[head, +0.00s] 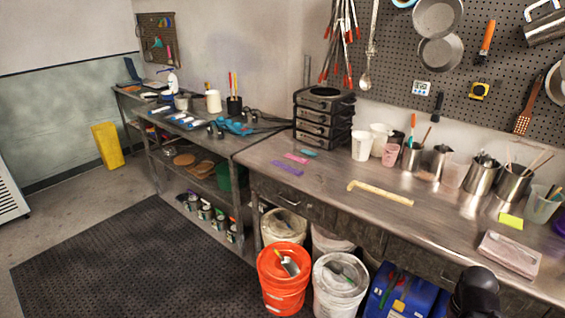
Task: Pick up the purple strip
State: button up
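The purple strip (287,167) lies flat on the left end of the metal workbench (330,172), close to its front left edge. Its whole length shows and nothing covers it. A pink strip (296,158) lies just behind it, and a small teal piece (309,153) lies farther back. My gripper is not in view. A dark rounded part at the lower right looks like part of my arm, far to the right of the strip.
A black drawer stack (323,118) stands behind the strips. White cups (361,146) and metal pots (481,175) line the back. A pale yellow handle-like tool (380,192) lies mid-bench. An orange bucket (283,282) and a white bucket (337,295) stand below the front edge.

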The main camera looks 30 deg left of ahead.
aim_at(291, 170)
jog(key=u, duration=1.05)
